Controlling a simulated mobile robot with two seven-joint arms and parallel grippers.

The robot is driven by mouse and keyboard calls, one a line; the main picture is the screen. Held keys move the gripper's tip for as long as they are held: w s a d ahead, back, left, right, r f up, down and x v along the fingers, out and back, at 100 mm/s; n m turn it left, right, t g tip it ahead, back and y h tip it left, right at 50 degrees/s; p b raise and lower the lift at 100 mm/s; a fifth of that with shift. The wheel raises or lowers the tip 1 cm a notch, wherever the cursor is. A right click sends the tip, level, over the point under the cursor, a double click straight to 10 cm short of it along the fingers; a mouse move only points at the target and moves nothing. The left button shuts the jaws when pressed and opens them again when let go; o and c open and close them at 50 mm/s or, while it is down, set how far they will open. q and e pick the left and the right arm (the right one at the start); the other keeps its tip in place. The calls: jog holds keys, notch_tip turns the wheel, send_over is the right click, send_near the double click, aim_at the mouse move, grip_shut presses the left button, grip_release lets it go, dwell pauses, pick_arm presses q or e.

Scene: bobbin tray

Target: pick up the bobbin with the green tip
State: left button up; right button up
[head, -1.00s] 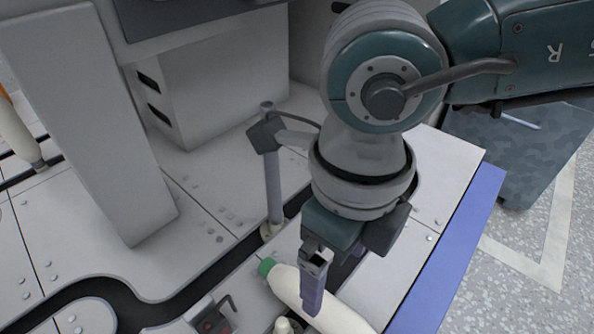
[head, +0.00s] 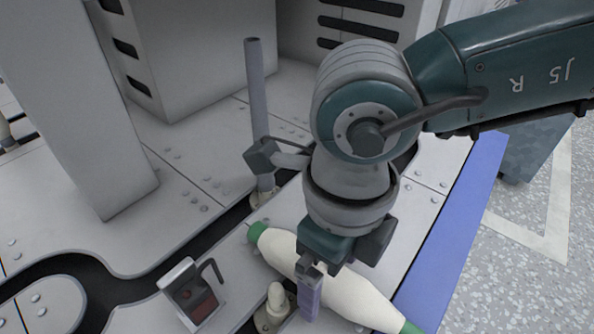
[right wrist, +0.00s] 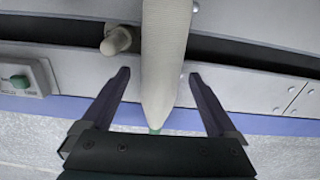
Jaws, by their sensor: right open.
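The cream bobbin (head: 348,295) lies on the pale plated surface in the head view, with a green tip (head: 258,231) at its upper left and green at its lower right end. My right gripper (head: 308,298) is open over its middle, pointing down; one purple finger shows and the other is hidden. In the right wrist view the bobbin (right wrist: 165,60) runs between the spread fingers of my right gripper (right wrist: 158,75), with a gap on both sides. Its near green end (right wrist: 155,130) is partly cut off by the gripper body. My left gripper is not in view.
A small box with a red panel (head: 193,295) and a pale peg (head: 276,302) stand left of the bobbin. A grey post (head: 257,110) rises behind it. A dark curved channel (head: 185,262) crosses the surface. A blue edge (head: 448,240) borders the right side.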

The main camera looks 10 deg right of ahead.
grip_shut()
dwell(0.6)
jog(key=shift+r, duration=0.1)
